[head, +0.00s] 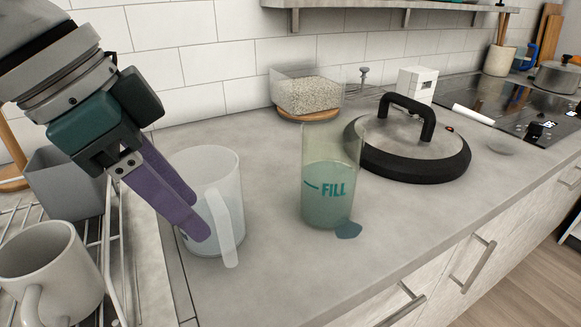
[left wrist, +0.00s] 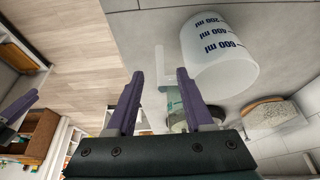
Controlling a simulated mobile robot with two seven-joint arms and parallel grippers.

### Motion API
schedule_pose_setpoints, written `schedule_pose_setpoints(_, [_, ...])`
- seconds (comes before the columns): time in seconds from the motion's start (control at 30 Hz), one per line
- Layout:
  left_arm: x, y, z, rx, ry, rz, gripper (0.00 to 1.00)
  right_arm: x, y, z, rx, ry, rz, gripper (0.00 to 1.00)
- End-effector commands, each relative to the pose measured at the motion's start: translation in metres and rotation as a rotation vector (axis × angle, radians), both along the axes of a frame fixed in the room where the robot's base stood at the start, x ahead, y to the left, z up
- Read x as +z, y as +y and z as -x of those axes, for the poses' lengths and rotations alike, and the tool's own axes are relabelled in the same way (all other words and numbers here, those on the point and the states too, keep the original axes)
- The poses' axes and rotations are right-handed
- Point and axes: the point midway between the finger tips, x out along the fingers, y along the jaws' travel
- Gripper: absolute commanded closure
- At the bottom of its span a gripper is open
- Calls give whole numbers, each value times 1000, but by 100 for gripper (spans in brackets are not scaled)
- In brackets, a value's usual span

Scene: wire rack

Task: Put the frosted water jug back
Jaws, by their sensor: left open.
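The frosted water jug (head: 222,165) stands upright on the grey counter beside the wire rack (head: 112,255), its handle toward the front. In the left wrist view the jug (left wrist: 222,60) shows blue ml marks, and its handle is seen between the finger lines. My left gripper (head: 197,218) is open and empty, coming down from the upper left, its purple fingers in front of the jug's side near the handle. I cannot tell whether they touch it. In the left wrist view the left gripper (left wrist: 157,90) shows a gap between its fingers. A purple part at that view's left edge seems to be my right gripper (left wrist: 20,107).
A clear container marked FILL (head: 330,180) with teal contents stands right of the jug. A black-rimmed lid (head: 408,160) lies beyond it. A white mug (head: 50,270) and a grey bin (head: 65,185) are at the rack.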

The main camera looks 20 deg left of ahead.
Motion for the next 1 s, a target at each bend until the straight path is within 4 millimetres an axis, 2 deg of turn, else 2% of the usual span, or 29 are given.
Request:
schedule_pose_setpoints(0.03, [11,3,2,1,-2,-2,48,3,0,0,0,0,0,67])
schedule_pose_setpoints(0.1, [19,6,5,2,0,-2,48,5,0,0,0,0,0,67])
schedule_pose_setpoints(0.27, [26,4,11,-10,-1,4,48,6,0,0,0,0,0,67])
schedule_pose_setpoints(0.37, [16,-14,16,-49,-12,18,48,6,0,0,1,0,1,67])
schedule_pose_setpoints(0.5, [-6,-53,28,-84,-55,63,48,6,-1,0,2,0,4,67])
schedule_pose_setpoints(0.63, [-27,-77,45,6,-90,112,48,6,-2,0,4,0,7,67])
schedule_pose_setpoints(0.73, [-45,-71,64,162,-76,103,48,6,-2,0,5,1,8,67])
schedule_pose_setpoints(0.9, [-72,-36,107,416,9,12,48,6,-2,1,5,1,7,67])
schedule_pose_setpoints(1.0, [-81,-21,127,499,52,-38,48,6,-2,0,4,1,7,67])
